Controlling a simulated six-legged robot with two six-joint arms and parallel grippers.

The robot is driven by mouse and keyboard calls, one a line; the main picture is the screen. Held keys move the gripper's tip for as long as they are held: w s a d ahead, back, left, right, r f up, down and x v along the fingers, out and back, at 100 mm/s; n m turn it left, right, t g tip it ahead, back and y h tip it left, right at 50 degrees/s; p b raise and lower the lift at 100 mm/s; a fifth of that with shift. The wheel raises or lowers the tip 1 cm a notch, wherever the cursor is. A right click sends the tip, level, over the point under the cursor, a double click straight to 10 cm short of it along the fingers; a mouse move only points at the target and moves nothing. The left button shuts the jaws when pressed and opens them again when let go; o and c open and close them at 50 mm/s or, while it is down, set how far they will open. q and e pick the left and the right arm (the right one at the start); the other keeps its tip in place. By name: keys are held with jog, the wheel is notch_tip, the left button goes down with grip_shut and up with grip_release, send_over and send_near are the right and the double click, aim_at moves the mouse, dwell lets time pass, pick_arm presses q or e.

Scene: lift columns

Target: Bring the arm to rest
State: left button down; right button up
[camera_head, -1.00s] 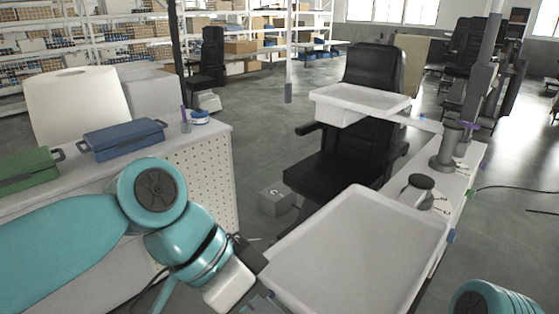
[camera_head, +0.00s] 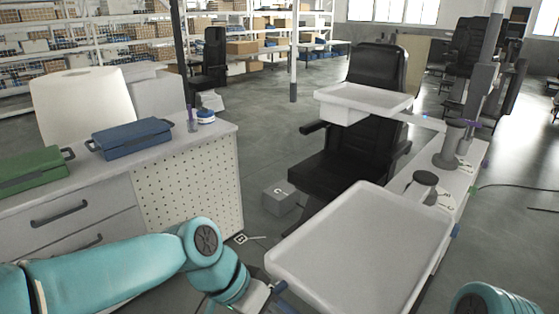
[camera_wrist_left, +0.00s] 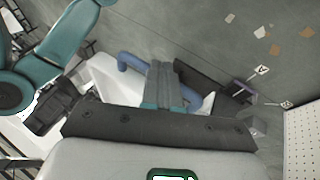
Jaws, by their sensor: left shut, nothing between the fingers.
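My left arm (camera_head: 120,268) is teal and comes in low from the left in the head view. Its wrist is at the bottom edge, beside the near left corner of a large white tray (camera_head: 372,240), so little of the gripper shows there. In the left wrist view my left gripper (camera_wrist_left: 163,68) is shut and empty, its dark fingers together. White and blue surfaces lie beyond the fingers. Of my right arm only a teal part (camera_head: 484,298) shows at the bottom right of the head view, and its gripper is out of sight.
A workbench with a perforated side (camera_head: 188,188) stands left, bearing a green case (camera_head: 32,172), a blue case (camera_head: 130,138) and a paper roll (camera_head: 82,105). A smaller white tray (camera_head: 362,97) hangs before a black chair (camera_head: 340,165). A grey box (camera_head: 280,197) sits on the floor.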

pick_arm(q)
jog(key=a+f+n+y, duration=0.1)
jog(key=a+f+n, duration=0.2)
jog(key=f, duration=0.8)
jog(key=a+f+n+y, duration=0.1)
jog(key=a+f+n, duration=0.15)
jog(key=f, duration=0.85)
jog(key=s+a+f+n, duration=0.4)
jog(key=s+a+f, duration=0.1)
jog(key=s+f, duration=0.7)
jog(key=shift+f+t+p, duration=0.3)
jog(key=shift+f+p, duration=0.05)
jog(key=shift+p, duration=0.1)
jog(key=shift+d, duration=0.1)
